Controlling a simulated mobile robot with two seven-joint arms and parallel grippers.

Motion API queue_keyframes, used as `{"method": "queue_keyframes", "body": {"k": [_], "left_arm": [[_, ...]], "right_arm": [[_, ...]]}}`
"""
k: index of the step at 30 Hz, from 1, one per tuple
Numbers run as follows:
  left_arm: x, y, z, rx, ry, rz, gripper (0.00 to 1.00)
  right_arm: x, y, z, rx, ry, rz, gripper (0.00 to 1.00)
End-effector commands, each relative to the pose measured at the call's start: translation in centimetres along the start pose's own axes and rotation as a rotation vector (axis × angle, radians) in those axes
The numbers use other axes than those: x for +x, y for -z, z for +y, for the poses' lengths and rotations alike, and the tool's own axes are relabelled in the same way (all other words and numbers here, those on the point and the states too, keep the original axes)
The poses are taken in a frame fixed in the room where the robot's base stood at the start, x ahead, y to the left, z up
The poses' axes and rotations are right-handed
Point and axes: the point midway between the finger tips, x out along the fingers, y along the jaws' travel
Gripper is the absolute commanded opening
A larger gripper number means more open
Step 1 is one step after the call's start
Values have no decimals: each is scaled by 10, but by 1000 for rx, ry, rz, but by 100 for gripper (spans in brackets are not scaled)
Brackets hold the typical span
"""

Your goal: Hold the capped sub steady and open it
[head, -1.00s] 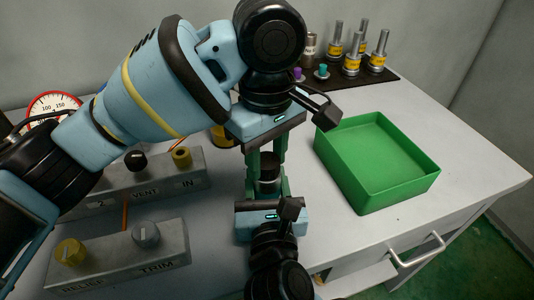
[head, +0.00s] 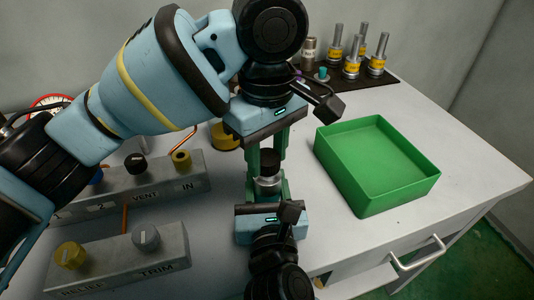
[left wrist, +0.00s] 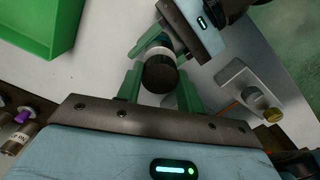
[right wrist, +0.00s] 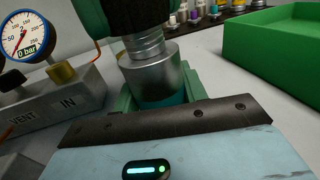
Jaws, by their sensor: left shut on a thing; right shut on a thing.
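The capped sub is upright between my grippers, with a black cap (head: 270,159) above a silver body (head: 268,187). My left gripper (head: 267,163) comes from above and is shut on the cap; the left wrist view also shows the cap (left wrist: 160,75) between its green fingers. My right gripper (head: 266,190) is shut on the body from below. In the right wrist view, bare silver thread (right wrist: 145,45) shows between cap and body (right wrist: 155,75). I cannot tell whether the thread is still engaged.
An empty green tray (head: 432,174) stands to the right on the white table. A dark mat (head: 390,82) behind it holds several yellow-labelled metal pieces. Grey valve blocks (head: 118,262) with knobs stand at left, and a pressure gauge (right wrist: 25,35) is behind them.

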Motion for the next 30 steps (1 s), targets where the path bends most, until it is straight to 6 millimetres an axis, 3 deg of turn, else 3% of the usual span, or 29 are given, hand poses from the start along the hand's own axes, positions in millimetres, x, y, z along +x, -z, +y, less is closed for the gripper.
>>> {"method": "queue_keyframes", "body": {"k": [17, 30], "left_arm": [[-8, 0, 0, -1, 0, 0, 10], [-47, 0, 0, -1, -1, 1, 10]], "right_arm": [[0, 0, 0, 0, 0, 0, 0], [0, 0, 0, 0, 0, 0, 0]]}}
